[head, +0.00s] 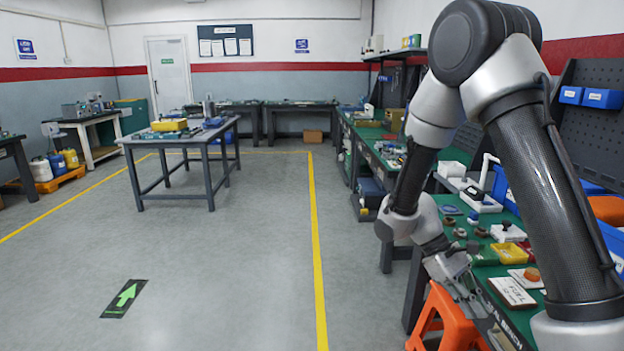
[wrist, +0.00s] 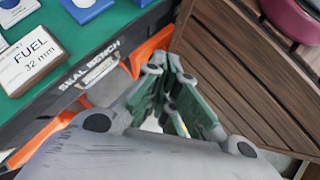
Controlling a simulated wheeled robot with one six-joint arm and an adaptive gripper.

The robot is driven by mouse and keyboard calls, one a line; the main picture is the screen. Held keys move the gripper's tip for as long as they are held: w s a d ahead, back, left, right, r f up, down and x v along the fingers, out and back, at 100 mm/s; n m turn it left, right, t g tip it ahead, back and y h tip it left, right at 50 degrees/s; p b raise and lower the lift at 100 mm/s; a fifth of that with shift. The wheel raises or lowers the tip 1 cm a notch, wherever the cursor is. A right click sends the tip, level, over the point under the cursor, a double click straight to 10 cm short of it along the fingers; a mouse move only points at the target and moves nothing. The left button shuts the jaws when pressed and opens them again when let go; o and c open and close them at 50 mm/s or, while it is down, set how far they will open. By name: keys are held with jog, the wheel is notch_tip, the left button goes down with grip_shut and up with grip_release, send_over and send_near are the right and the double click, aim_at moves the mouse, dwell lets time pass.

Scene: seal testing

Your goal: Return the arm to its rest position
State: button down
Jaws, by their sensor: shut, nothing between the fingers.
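My arm reaches in from the right of the head view, bent at the elbow, and hangs down by the front edge of the green seal bench (head: 520,318). My gripper (head: 470,300) points downward just off that edge, close to an orange stool (head: 437,318). In the wrist view my gripper (wrist: 168,82) has its fingers drawn together with nothing held. The orange stool (wrist: 150,50) shows behind and beside the fingers, partly hidden by them. The bench edge with the "SEAL BENCH" label (wrist: 92,68) lies to their left.
A white "FUEL 32 mm" block (head: 512,292) lies near the bench edge, with a yellow tray (head: 508,253) and small parts behind it. In the wrist view, brown slatted wood (wrist: 235,75) fills the right. The floor (head: 250,270) left of the bench is clear.

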jog(key=s+r+m+t+y, duration=0.3)
jog(key=s+r+t, duration=0.2)
jog(key=r, duration=0.6)
jog(key=s+d+r+m+t+y, duration=0.1)
jog(key=s+r+m+t+y, duration=0.2)
jog(key=r, duration=0.9)
jog(key=s+t, duration=0.2)
jog(key=t, duration=0.1)
jog(key=shift+s+d+r, duration=0.15)
jog(key=shift+s+d, duration=0.05)
jog(key=shift+d, duration=0.1)
